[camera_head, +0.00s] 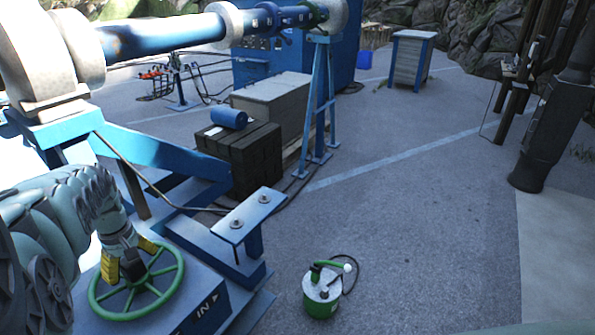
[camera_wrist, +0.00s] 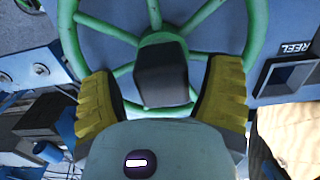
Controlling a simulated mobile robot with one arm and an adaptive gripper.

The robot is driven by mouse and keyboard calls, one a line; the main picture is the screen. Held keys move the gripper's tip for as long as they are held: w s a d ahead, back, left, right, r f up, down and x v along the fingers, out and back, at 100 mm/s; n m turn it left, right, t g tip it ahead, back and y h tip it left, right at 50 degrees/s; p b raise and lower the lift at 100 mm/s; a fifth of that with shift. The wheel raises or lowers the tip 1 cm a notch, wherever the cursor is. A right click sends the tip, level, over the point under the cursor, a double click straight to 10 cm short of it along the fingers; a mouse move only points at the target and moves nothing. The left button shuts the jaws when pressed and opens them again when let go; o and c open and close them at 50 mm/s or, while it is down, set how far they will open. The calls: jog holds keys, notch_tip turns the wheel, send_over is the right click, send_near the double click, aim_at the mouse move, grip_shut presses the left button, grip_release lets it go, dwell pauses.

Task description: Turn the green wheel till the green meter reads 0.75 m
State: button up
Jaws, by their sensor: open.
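The green wheel (camera_head: 130,315) lies on top of the blue housing at the lower left of the head view. It has a round rim and several spokes. In the wrist view its rim and spokes (camera_wrist: 205,14) fill the top. My gripper (camera_head: 127,264) is over the wheel, with its yellow fingers apart. In the wrist view the fingers (camera_wrist: 163,85) stand on either side of a dark grey block (camera_wrist: 163,75) at the wheel's middle. I cannot tell whether they touch it. No green meter reading can be made out in either view.
The housing carries an "IN" arrow label (camera_head: 207,305); a "REEL" label (camera_wrist: 290,48) shows in the wrist view. A green-and-white canister (camera_head: 322,298) stands on the ground to the right. A blue bracket (camera_head: 250,214) and dark crate (camera_head: 240,158) lie behind. Open pavement extends right.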

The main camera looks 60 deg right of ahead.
jog(key=shift+a+r+p, duration=0.1)
jog(key=shift+r+p, duration=0.4)
jog(key=shift+r, duration=1.5)
jog(key=shift+w+r+b, duration=0.1)
jog(key=shift+r+b, duration=1.25)
jog(key=shift+r, duration=0.9)
notch_tip(320, 180, up, 6)
jog(key=p, duration=0.2)
jog(key=shift+p, duration=0.4)
